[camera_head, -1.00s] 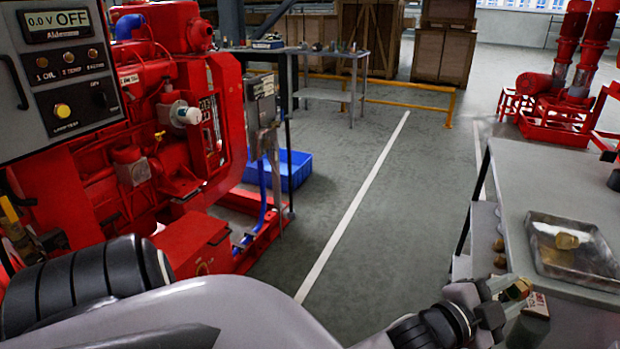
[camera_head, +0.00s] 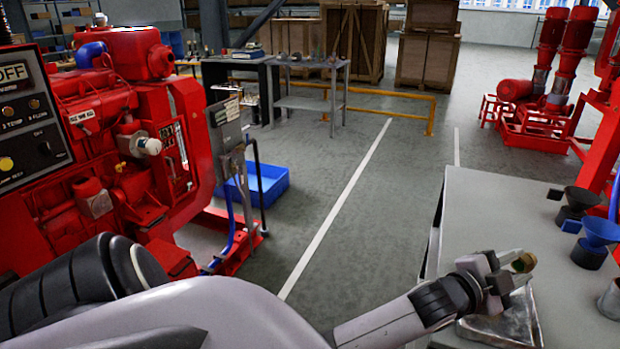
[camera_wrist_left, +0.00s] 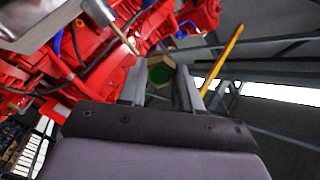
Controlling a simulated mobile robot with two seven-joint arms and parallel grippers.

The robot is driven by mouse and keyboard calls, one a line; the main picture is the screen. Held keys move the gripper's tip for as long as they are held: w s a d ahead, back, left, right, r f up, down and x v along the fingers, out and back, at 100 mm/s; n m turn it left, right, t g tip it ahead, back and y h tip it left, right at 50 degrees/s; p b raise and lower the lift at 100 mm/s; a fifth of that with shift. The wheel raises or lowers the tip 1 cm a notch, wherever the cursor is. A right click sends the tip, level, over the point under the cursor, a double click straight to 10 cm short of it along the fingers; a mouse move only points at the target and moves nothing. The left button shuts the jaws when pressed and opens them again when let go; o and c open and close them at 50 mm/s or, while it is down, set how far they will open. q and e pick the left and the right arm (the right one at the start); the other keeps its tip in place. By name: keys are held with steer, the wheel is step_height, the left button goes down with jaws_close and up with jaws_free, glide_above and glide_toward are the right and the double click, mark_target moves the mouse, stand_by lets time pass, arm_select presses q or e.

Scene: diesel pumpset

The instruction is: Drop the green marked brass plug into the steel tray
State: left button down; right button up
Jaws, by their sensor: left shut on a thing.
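My left gripper (camera_head: 512,272) is shut on a brass plug (camera_head: 524,262). In the left wrist view the plug (camera_wrist_left: 160,72) sits between the two fingers (camera_wrist_left: 160,88) and shows a green face. The steel tray (camera_head: 522,325) lies on the grey table at the lower right. The gripper and plug appear over the tray's far edge in the head view, raised above it. My right gripper is not in view.
The grey table (camera_head: 500,215) has free room beyond the tray. Black and blue funnel-like parts (camera_head: 598,232) and a metal cup (camera_head: 612,298) stand on its right. A red engine (camera_head: 110,150) fills the left. A blue bin (camera_head: 262,183) lies on the floor.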

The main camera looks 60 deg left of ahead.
arm_select(q)
steer(key=shift+s+f, duration=0.15)
steer(key=shift+f, duration=0.45)
step_height(320, 180, down, 3)
steer(key=b, duration=0.2)
steer(key=shift+f+b, duration=0.2)
steer(key=shift+b, duration=0.1)
steer(key=shift+f+b, duration=0.6)
steer(key=shift+b, duration=0.05)
steer(key=c, duration=0.7)
jaws_free()
glide_above(461, 333)
steer(key=shift+w, duration=0.4)
